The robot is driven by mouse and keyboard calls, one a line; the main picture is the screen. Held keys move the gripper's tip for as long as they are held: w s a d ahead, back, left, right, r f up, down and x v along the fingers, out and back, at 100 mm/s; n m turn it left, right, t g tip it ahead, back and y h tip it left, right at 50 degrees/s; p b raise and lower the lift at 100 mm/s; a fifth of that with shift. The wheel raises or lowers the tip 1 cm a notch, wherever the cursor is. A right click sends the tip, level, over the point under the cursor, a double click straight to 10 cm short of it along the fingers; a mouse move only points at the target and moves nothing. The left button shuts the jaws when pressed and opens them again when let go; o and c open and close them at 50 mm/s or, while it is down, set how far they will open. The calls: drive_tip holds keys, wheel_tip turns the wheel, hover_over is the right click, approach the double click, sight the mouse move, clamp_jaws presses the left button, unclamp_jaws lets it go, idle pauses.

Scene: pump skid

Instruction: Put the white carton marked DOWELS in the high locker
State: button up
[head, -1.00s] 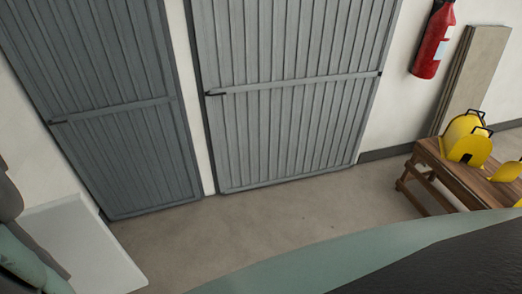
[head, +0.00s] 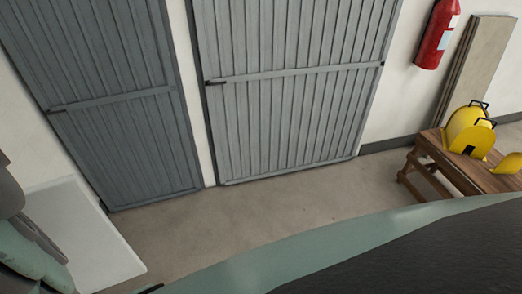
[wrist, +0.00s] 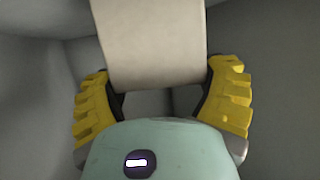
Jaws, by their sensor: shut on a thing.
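In the wrist view, my gripper (wrist: 162,100) has its two yellow-padded fingers on either side of a plain off-white box-like thing (wrist: 150,45) and is shut on it. No marking shows on the face turned to the camera, so I cannot read whether it is the DOWELS carton. Grey surfaces surround the gripper and the thing, like the inside of a compartment; I cannot tell whether the thing touches them. The head view does not show the gripper, the carton or an open locker.
In the head view, two closed grey ribbed doors (head: 290,90) stand in the wall. A wooden bench (head: 465,170) with yellow helmets (head: 467,130) and a red fire extinguisher (head: 437,35) are at the right. A white panel (head: 85,235) is at lower left. Floor (head: 240,215) before the doors is clear.

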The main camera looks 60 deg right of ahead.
drive_tip(key=shift+w, duration=0.1)
drive_tip(key=shift+f+b, duration=0.2)
drive_tip(key=shift+b, duration=0.1)
drive_tip(key=o, duration=1.1)
drive_tip(key=shift+r, duration=0.1)
drive_tip(key=shift+o, duration=0.2)
drive_tip(key=shift+r, duration=0.1)
